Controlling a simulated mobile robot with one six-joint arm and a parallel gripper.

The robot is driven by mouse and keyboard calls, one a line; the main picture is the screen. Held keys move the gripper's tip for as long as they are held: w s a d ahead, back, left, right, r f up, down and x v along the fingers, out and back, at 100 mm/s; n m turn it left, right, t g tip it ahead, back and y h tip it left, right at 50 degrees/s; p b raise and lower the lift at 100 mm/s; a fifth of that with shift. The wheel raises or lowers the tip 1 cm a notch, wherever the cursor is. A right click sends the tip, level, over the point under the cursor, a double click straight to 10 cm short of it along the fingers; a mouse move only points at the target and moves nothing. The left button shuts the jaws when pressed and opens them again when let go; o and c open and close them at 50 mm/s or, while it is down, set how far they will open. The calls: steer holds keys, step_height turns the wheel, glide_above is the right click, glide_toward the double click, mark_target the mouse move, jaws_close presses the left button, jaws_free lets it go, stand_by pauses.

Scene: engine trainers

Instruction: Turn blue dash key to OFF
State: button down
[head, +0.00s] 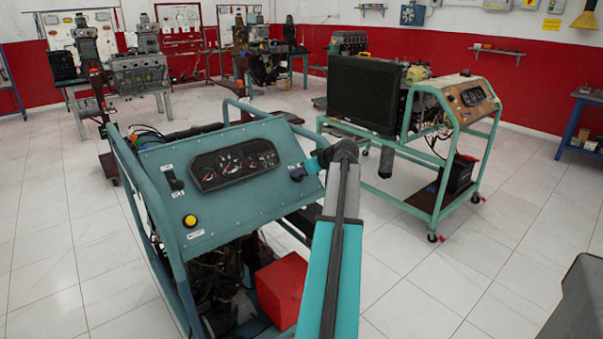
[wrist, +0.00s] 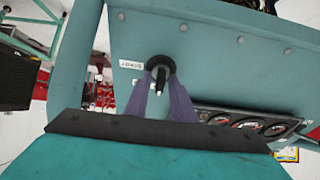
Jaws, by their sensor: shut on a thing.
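The blue dash (head: 226,206) is on the near engine trainer, with its dash key (head: 297,173) at the right of the gauges. My gripper (head: 309,165) reaches the key from the right and partly hides it. In the wrist view, the key (wrist: 161,84) has a black round collar against the panel and a small pale tip. My gripper's two purple fingers (wrist: 160,80) stand on either side of it, shut on it. A small white label sits beside the collar. The key's exact turn position cannot be told.
A gauge cluster (head: 235,164), a yellow button (head: 190,221) and a black knob (head: 173,180) are on the same dash. The trainer's tube frame (head: 150,197) borders it. A red box (head: 282,290) sits below. A second trainer (head: 437,175) stands behind right, with clear floor between.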

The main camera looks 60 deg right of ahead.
steer(key=c, duration=1.8)
jaws_free()
steer(key=shift+c, duration=0.2)
steer(key=shift+a, duration=0.1)
steer(key=v, duration=1.3)
steer(key=shift+s+r, duration=0.25)
steer(key=shift+s, duration=0.05)
steer(key=shift+s, duration=0.1)
